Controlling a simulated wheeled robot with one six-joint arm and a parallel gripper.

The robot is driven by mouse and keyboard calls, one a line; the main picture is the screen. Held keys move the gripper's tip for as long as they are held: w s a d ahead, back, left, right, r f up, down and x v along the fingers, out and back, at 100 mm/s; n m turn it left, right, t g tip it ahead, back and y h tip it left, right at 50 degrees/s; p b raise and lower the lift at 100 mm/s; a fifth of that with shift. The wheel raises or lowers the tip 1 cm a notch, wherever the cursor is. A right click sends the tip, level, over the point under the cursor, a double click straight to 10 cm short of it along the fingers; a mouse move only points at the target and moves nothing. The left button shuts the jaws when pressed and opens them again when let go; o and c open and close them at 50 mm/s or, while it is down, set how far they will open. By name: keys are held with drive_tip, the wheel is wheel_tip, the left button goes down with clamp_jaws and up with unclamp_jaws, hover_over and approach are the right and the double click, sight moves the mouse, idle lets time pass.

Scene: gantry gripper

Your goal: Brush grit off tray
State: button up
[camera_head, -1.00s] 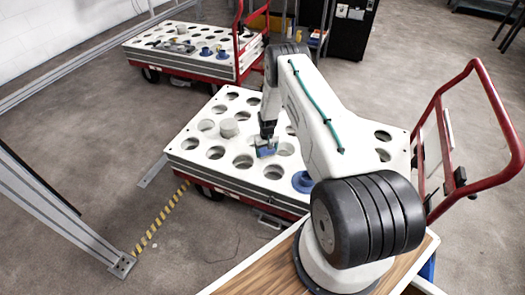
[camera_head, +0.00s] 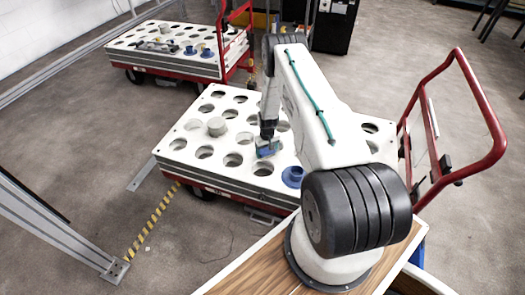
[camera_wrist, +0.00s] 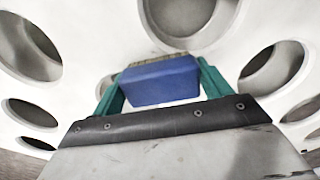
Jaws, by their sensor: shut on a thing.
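The white tray (camera_head: 187,140) with rows of round holes lies on a red cart in the head view; its surface also shows in the wrist view (camera_wrist: 105,40). My gripper (camera_head: 267,146) is over the middle of the tray. In the wrist view its green fingers (camera_wrist: 160,85) are shut on a blue brush block (camera_wrist: 160,82). Tan bristles (camera_wrist: 140,62) show along the block's far edge, beside a large hole. I cannot tell whether the bristles touch the tray. No separate grit can be made out.
A grey cylinder (camera_head: 217,127) stands on the tray at left, and a blue round part (camera_head: 293,177) sits at its front right. A red cart handle (camera_head: 490,120) rises at right. A second loaded cart (camera_head: 180,50) stands behind. A metal frame post (camera_head: 60,225) is at left.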

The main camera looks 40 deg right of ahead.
sight(275, 158)
drive_tip(key=shift+s+d+f, duration=0.1)
drive_tip(key=shift+s+d, duration=0.25)
drive_tip(key=shift+s, duration=0.3)
drive_tip(key=shift+s+d, duration=0.35)
drive_tip(key=shift+s, duration=0.25)
drive_tip(key=shift+s+d+f, duration=0.1)
drive_tip(key=shift+s+d, duration=0.25)
drive_tip(key=shift+s, duration=0.3)
drive_tip(key=shift+r, duration=0.1)
drive_tip(key=shift+r, duration=3)
wheel_tip(275, 158, up, 3)
